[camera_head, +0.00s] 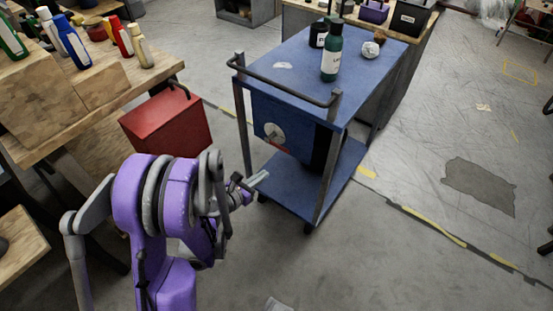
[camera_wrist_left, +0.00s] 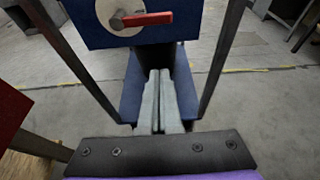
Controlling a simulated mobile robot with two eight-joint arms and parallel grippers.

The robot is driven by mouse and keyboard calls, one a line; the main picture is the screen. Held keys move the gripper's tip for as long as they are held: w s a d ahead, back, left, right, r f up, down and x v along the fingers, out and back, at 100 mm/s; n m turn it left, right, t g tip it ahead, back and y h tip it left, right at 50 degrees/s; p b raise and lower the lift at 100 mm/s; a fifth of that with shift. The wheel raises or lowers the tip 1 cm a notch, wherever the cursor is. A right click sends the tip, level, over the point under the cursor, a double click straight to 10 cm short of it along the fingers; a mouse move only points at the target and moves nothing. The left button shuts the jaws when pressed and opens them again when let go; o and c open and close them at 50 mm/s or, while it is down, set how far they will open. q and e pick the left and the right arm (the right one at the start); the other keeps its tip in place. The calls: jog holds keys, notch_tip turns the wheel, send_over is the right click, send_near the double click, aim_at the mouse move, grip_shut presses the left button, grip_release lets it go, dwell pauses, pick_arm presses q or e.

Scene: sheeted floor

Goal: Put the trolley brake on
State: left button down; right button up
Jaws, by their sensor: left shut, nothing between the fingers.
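The blue trolley (camera_head: 345,60) stands right of centre in the head view, with a dark push handle at its near end. A blue panel under its top carries a pale round disc (camera_head: 270,132). In the left wrist view the disc (camera_wrist_left: 108,10) shows with a red lever (camera_wrist_left: 147,19) pointing right, roughly level. My left gripper (camera_head: 262,178) is shut and empty. It is in front of the trolley, below the disc, near the lower shelf (camera_head: 310,190). In the left wrist view its fingers (camera_wrist_left: 158,76) are together, with the lever above them. My right gripper is not in view.
Bottles, including a green one (camera_head: 331,55), stand on the trolley top. A red box (camera_head: 166,125) is left of the trolley, beside a wooden workbench (camera_head: 110,85) with several bottles. The floor right of the trolley is mostly clear.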

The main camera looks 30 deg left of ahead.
pick_arm(q)
jog(key=a+b+x, duration=0.1)
jog(key=x, duration=0.9)
jog(key=r, duration=0.2)
jog(key=d+r, duration=0.1)
jog(key=r, duration=0.1)
jog(key=shift+p, duration=0.35)
